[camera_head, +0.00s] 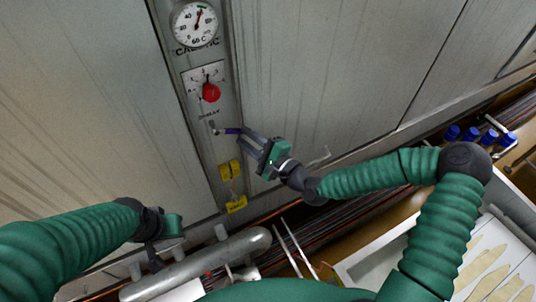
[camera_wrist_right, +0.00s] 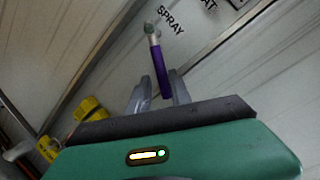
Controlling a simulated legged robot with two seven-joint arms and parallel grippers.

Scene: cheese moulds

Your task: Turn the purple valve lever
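The purple valve lever (camera_head: 232,131) sticks out to the right from a metal valve stem (camera_head: 214,128) on the grey wall panel. In the right wrist view the lever (camera_wrist_right: 160,72) runs from its metal pivot down between my fingers. My right gripper (camera_head: 247,138) is at the lever's free end. In the wrist view the right gripper (camera_wrist_right: 161,88) has one finger on each side of the lever, with narrow gaps showing, so it looks open around it. My left gripper (camera_head: 155,258) is low at the left, away from the lever; its fingers are too unclear to judge.
Above the lever are a red knob (camera_head: 211,92) and a round dial gauge (camera_head: 195,23). Yellow tags (camera_head: 230,170) hang below it. A metal pipe (camera_head: 200,265) lies near my left arm. Blue-capped items (camera_head: 470,134) and a white tray (camera_head: 365,270) are at the right.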

